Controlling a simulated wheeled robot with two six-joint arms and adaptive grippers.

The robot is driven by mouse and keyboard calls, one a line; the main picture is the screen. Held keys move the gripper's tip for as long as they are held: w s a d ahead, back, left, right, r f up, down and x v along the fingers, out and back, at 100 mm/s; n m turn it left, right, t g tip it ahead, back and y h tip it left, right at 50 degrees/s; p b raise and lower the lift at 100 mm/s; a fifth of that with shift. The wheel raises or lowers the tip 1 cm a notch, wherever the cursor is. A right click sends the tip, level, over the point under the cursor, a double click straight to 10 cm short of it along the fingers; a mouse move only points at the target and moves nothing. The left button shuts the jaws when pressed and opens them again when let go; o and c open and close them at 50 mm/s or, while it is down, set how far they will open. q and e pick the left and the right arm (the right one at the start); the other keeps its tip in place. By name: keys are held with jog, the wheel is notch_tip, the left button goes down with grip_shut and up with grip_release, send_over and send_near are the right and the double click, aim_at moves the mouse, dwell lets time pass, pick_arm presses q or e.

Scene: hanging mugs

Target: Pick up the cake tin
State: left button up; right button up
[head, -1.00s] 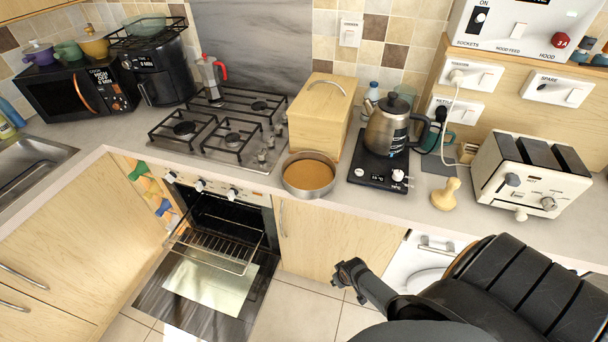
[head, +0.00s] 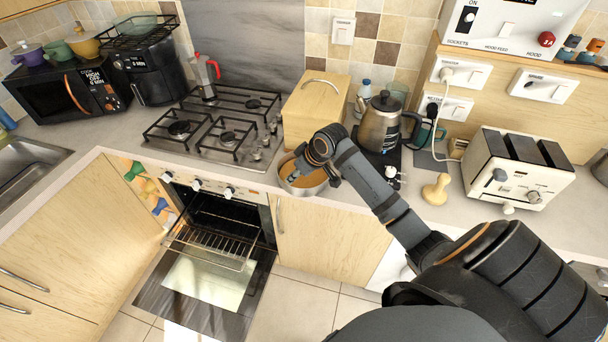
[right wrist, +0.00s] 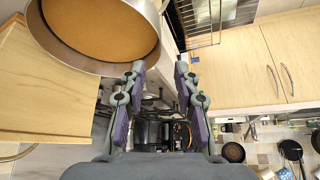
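The cake tin (head: 302,189) is a round silver tin with a flat orange-brown inside. It sits on the worktop near the front edge, partly hidden by my right gripper in the head view. In the right wrist view the tin (right wrist: 100,28) fills the upper left, close to the left finger. My right gripper (right wrist: 157,76) is open, with its fingers apart and nothing between them. In the head view it hangs at the tin, over its rear and right side. I cannot tell whether it touches the tin. My left gripper is not in view.
A wooden box (head: 314,108) stands right behind the tin. A kettle (head: 381,122) on its base is to the right, the gas hob (head: 220,125) to the left. The oven (head: 215,235) below is open. A toaster (head: 517,170) and a wooden stamp-like piece (head: 436,190) stand further right.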

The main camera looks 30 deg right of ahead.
aim_at(286, 184)
jog(key=x, duration=0.4)
jog(key=shift+w+p, duration=0.1)
jog(key=shift+p, duration=0.3)
jog(key=p+x, duration=0.1)
jog(key=x, duration=0.3)
jog(key=shift+f+p, duration=0.3)
jog(key=shift+f, duration=0.05)
jog(key=shift+w+f, duration=0.1)
jog(key=shift+f, duration=0.05)
grip_shut()
